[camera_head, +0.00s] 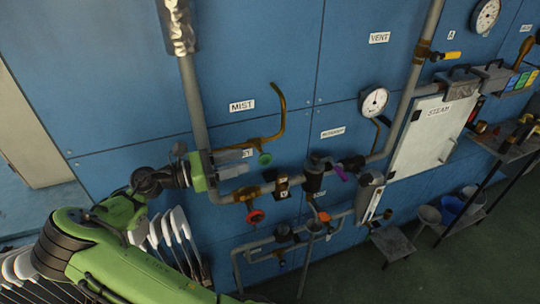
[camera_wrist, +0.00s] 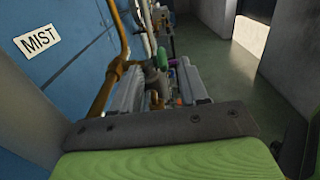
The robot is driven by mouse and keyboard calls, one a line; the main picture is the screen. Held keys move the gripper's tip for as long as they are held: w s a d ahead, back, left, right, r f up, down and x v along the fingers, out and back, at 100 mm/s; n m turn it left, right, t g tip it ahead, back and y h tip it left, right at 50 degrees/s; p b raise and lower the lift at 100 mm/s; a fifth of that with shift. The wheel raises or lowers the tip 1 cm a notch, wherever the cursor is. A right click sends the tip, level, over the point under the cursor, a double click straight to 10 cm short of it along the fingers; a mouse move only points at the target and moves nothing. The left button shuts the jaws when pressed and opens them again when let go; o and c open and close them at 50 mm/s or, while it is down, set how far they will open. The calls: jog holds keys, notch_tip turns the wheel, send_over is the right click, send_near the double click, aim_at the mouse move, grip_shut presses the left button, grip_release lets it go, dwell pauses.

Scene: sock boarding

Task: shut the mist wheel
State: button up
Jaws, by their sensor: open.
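A small green wheel (camera_head: 265,158) sits on a brass pipe (camera_head: 278,120) below the MIST sign (camera_head: 242,106); I take it as the mist wheel. My gripper (camera_head: 249,163) points right at it with two grey fingers, open and empty. In the head view the wheel shows just past the fingertips. In the wrist view the green wheel (camera_wrist: 162,57) shows between and beyond the fingertips (camera_wrist: 160,70). I cannot tell whether the fingers touch it. How far the wheel is turned cannot be read. A second label is partly hidden behind my gripper.
A grey pipe (camera_head: 193,95) runs down behind my gripper. A red wheel (camera_head: 255,216) is below, and a purple handle (camera_head: 341,172) to the right. A gauge (camera_head: 374,101) and the white STEAM door (camera_head: 432,135) are farther right. White paddle-like boards (camera_head: 181,222) stand beside my arm.

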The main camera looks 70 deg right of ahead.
aim_at(265, 159)
jog(key=b+x, duration=0.1)
jog(key=x, duration=0.9)
jog(key=shift+f, duration=0.1)
jog(key=shift+w+a, duration=0.1)
jog(key=shift+c, duration=0.2)
grip_shut()
